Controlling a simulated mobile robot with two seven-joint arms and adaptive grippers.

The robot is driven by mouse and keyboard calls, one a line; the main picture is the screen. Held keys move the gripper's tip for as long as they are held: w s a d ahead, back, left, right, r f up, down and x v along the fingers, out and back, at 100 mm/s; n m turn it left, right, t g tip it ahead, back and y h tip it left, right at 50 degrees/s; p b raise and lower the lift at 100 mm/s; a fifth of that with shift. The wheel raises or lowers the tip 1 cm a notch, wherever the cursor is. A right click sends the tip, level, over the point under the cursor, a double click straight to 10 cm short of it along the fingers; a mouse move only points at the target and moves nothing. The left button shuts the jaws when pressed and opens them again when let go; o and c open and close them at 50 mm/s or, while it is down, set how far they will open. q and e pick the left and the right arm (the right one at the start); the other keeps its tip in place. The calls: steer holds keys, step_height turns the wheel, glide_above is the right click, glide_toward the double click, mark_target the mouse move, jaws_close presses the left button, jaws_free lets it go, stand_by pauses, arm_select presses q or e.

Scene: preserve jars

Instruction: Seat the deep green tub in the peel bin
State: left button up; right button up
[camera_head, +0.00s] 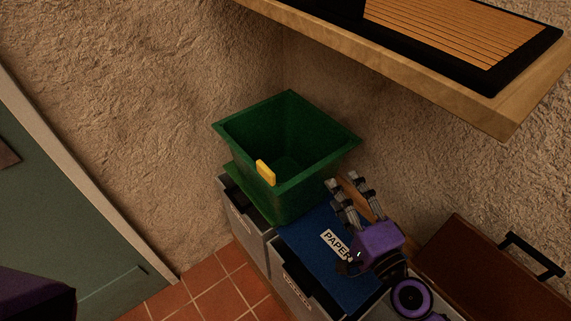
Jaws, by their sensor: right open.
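The deep green tub (255,130) is open at the top, looks empty and has a yellow tab (265,173) at its near rim. It stands over the leftmost grey bin (241,218), which I take as the peel bin. A flat green edge (236,178) shows under the tub on the left. I cannot tell whether the tub rests on it or sits down inside the bin. My right gripper (345,184) is open and empty, just right of the tub, above the blue lid. My left gripper is not in view.
A blue lid marked PAPER (318,258) covers part of the neighbouring grey bin (290,297). A brown case (492,270) with a black handle is at right. A wooden shelf (480,105) overhangs the upper right. Tiled floor (215,290) is clear at left.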

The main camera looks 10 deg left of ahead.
steer(key=p+x, duration=0.1)
steer(key=x, duration=0.6)
steer(key=shift+w, duration=0.1)
steer(key=shift+c, duration=0.2)
